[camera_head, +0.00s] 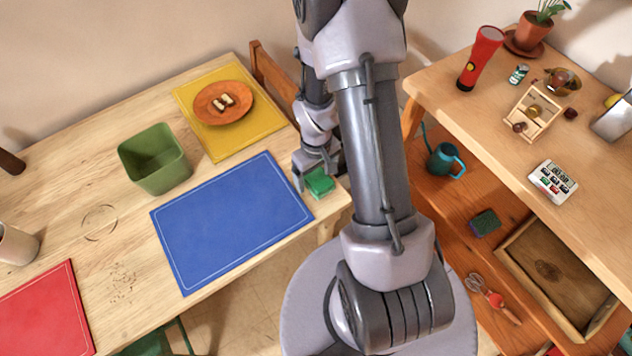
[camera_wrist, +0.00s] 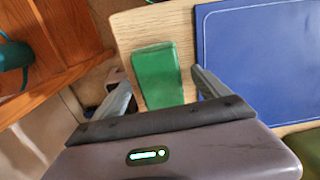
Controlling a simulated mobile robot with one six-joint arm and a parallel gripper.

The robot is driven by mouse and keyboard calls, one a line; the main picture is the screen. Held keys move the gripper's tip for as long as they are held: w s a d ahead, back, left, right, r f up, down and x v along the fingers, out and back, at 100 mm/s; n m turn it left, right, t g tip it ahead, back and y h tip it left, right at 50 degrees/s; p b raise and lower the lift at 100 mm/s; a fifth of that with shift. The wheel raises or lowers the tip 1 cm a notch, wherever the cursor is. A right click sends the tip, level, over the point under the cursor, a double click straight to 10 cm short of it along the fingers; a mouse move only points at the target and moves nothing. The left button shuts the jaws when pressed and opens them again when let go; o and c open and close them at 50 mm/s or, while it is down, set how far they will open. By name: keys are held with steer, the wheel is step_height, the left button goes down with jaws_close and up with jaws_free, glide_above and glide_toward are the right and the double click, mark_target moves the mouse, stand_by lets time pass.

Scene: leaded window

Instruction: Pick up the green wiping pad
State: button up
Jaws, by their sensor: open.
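The green wiping pad (camera_head: 320,182) lies near the right edge of the light wooden table, beside the blue mat. In the wrist view the pad (camera_wrist: 157,76) is a green block lying flat on the wood. My gripper (camera_head: 318,186) is at the pad; in the wrist view its two fingers (camera_wrist: 163,84) are apart, with the near part of the pad between them. The gap between fingers and pad is visible on the right side. I cannot tell whether the left finger touches the pad. My arm hides part of the table edge.
The blue mat (camera_head: 230,220) lies left of the pad. A green bin (camera_head: 155,160), a yellow mat (camera_head: 262,128) with an orange plate (camera_head: 222,112), and a red mat (camera_head: 45,315) are on the table. A wooden shelf unit (camera_head: 465,110) stands at right, with a teal watering can (camera_head: 443,160).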

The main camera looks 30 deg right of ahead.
mark_target(316, 175)
steer(key=shift+f, duration=0.4)
steer(key=shift+r, duration=0.15)
steer(key=shift+c, duration=0.8)
steer(key=c, duration=1.3)
steer(key=shift+r+p, duration=0.4)
steer(key=shift+r, duration=0.05)
step_height(316, 175, up, 3)
steer(key=shift+f+p, duration=0.15)
steer(key=shift+p, duration=0.6)
steer(key=s+a+p, duration=0.1)
steer(key=s+a, duration=0.2)
steer(key=s+a+r+p, duration=0.1)
steer(key=s+a, duration=0.2)
steer(key=a, duration=0.1)
steer(key=s+a+r+p, duration=0.1)
steer(key=s+a, duration=0.1)
steer(key=a, duration=0.2)
steer(key=shift+s, duration=0.4)
steer(key=p, duration=0.2)
steer(key=a+p, duration=0.1)
steer(key=shift+s+p, duration=0.2)
steer(key=shift+p, duration=0.15)
steer(key=shift+s+a+f+p, duration=0.1)
steer(key=shift+s+a+p, duration=0.2)
steer(key=shift+p, duration=0.35)
steer(key=shift+f, duration=0.2)
